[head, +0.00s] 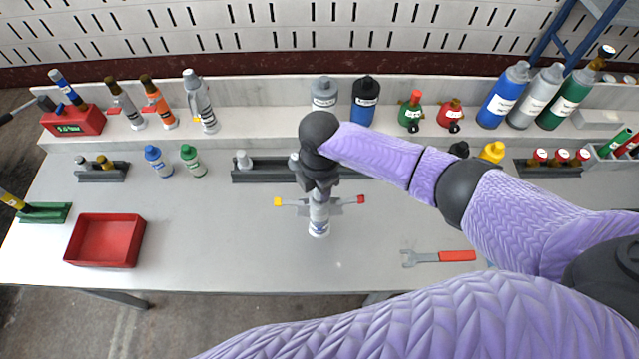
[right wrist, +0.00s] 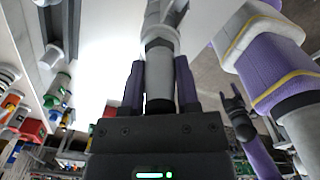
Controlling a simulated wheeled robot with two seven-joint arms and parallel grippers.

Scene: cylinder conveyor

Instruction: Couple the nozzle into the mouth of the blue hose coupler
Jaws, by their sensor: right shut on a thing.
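My right gripper (head: 319,187) points down over the middle of the table. It is shut on a grey cylindrical piece (head: 319,212), seemingly the nozzle, with a bluish band near its lower end. In the right wrist view the purple fingers stand on both sides of this grey piece (right wrist: 159,75). I cannot tell whether its lower end touches the table. I cannot pick out the blue hose coupler with certainty; a blue-capped bottle-like piece (head: 158,160) stands on the left of the table. My left gripper (right wrist: 232,103) shows small in the right wrist view, its fingers apart.
A yellow-tipped piece (head: 290,202) and a red-tipped piece (head: 350,200) show beside the held piece. A dark rack (head: 262,176) lies behind it. A red tray (head: 105,240) is left, a red-handled wrench (head: 440,257) right. Several bottles line the back shelf. The front middle is clear.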

